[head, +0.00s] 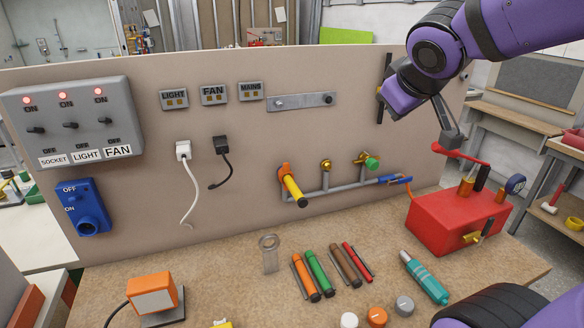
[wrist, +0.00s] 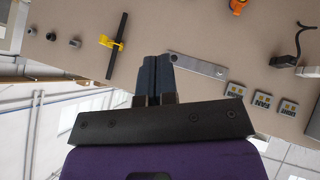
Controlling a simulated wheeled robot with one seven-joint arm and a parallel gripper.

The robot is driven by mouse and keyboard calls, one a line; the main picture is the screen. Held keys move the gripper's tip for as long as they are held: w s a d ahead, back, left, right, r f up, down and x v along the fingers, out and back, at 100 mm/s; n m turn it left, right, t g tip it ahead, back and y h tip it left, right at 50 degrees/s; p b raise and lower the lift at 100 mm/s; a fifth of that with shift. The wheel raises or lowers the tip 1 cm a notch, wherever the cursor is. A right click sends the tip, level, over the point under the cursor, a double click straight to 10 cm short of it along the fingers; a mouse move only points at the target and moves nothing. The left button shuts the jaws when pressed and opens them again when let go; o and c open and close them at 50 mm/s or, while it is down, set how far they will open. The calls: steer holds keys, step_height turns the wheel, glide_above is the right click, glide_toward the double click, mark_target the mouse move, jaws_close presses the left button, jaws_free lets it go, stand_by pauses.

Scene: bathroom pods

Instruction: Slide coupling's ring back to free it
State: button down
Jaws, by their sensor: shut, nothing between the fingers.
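No coupling is named by any label. My gripper (head: 453,138) is in the air above the red tank, close to a red bar (head: 458,154) in the picture; contact cannot be told. In the wrist view my gripper (wrist: 154,75) is shut and empty, its dark fingers together, with the board behind. Neither fitting is clear in that view.
The upright board (head: 230,150) carries a switch box (head: 70,115), plugs and a pipe with an orange-yellow handle (head: 292,187). Marker-like sticks (head: 318,272) and a teal tool (head: 425,277) lie on the bench. A dark vertical bar with a yellow clip (wrist: 111,42) is near my fingers in the wrist picture.

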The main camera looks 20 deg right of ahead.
steer(key=w+a+f+n+t+y, duration=0.1)
steer(key=w+f+n+y, duration=0.1)
steer(key=w+n, duration=0.3)
steer(key=w+a+f+n+t+y, duration=0.1)
steer(key=w+a+n+t, duration=0.1)
steer(key=w, duration=0.6)
steer(key=w+a+f+n+g+y, duration=0.1)
steer(key=w+a+f+n, duration=0.1)
steer(key=f, duration=0.4)
steer(key=w+a+f+n+g+y, duration=0.2)
steer(key=a+f+n, duration=0.1)
steer(key=f, duration=0.4)
steer(key=w+a+f+n+g+y, duration=0.2)
steer(key=a+f, duration=0.2)
steer(key=f, duration=0.2)
steer(key=shift+f, duration=0.25)
steer(key=shift+w, duration=2)
steer(key=shift+w, duration=0.1)
